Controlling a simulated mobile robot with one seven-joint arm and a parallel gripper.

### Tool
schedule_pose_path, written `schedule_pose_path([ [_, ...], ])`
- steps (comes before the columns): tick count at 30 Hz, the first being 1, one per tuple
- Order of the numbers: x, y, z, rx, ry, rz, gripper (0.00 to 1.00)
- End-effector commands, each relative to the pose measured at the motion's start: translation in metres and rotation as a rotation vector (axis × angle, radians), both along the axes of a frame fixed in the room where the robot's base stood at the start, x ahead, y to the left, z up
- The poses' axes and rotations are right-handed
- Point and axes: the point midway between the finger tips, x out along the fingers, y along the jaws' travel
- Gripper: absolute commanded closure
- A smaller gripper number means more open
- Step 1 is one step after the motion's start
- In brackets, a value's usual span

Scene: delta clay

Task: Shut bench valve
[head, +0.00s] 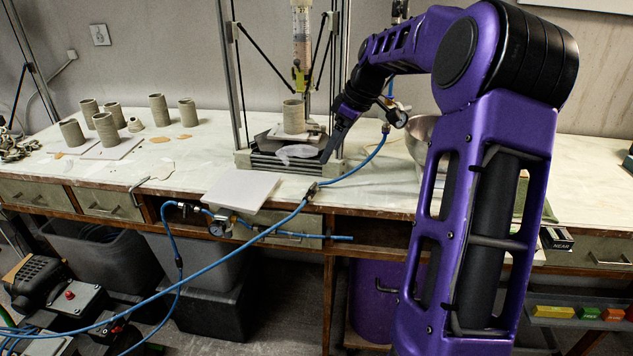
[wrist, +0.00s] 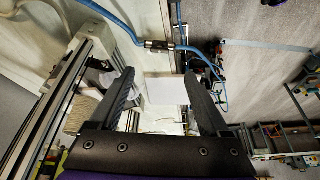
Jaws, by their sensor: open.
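A blue hose (head: 350,172) runs over the bench, with a small metal fitting (head: 312,190) at the bench's front edge that may be the bench valve. In the wrist view a metal fitting (wrist: 160,46) on the blue hose lies just above the space between the fingertips. I cannot make out a handle or its position. A gauge (head: 217,228) with fittings hangs under the bench edge. My gripper (head: 328,158) points down beside the clay press, above and right of the fitting. In the wrist view my gripper (wrist: 159,76) is open, with nothing between its fingers.
The press frame (head: 290,163) stands close left of my gripper, holding a clay cylinder (head: 293,116). A white board (head: 240,190) overhangs the bench edge. A metal bowl (head: 420,135) is partly hidden behind my arm. Several clay cups (head: 105,130) stand at left.

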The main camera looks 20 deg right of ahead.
Motion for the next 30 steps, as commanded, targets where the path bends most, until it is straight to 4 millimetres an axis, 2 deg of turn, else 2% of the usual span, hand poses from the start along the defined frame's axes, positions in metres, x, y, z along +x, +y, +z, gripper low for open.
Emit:
schedule_pose_path([
  [1, 0.003, 0.004, -0.014, 0.003, 0.002, 0.002, 0.20],
  [6, 0.014, 0.013, -0.048, 0.002, 0.003, 0.002, 0.20],
  [12, 0.025, 0.022, -0.082, 0.001, 0.002, 0.003, 0.20],
  [15, 0.029, 0.025, -0.093, 0.001, 0.001, 0.000, 0.20],
  [21, 0.033, 0.028, -0.103, -0.001, -0.001, 0.001, 0.20],
  [29, 0.033, 0.028, -0.104, -0.001, -0.001, 0.001, 0.20],
  [30, 0.033, 0.028, -0.104, -0.001, -0.001, 0.001, 0.27],
])
